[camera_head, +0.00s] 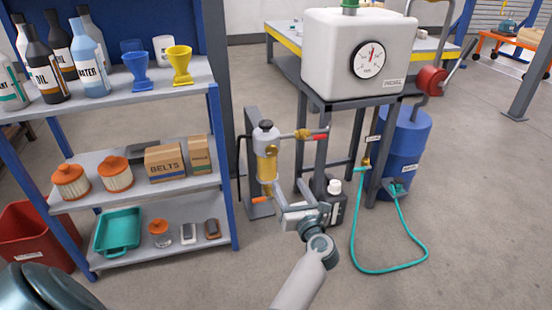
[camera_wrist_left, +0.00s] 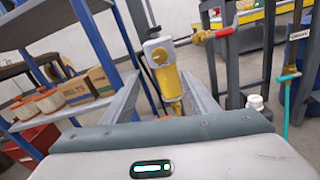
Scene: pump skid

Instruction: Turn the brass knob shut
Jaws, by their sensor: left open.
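A filter unit with a yellow bowl (camera_head: 267,168) and dark cap stands upright beside a grey post. A brass fitting (camera_head: 302,134) with a red lever sticks out to its right; both also show in the wrist view, as a yellow bowl (camera_wrist_left: 169,82) and a brass fitting (camera_wrist_left: 201,37). A small orange part (camera_head: 261,199) shows low by the bowl. I cannot tell for sure which part is the brass knob. My left gripper (camera_head: 282,202) is open, just below and right of the bowl, with its fingers on either side of the bowl's line in the wrist view. My right gripper is not seen.
A shelf (camera_head: 140,187) with bottles, funnels, filters and boxes stands at the left. A white tank (camera_head: 350,45) with a gauge rests on a grey frame. A blue drum (camera_head: 408,145) and a teal hose (camera_head: 385,271) are at the right.

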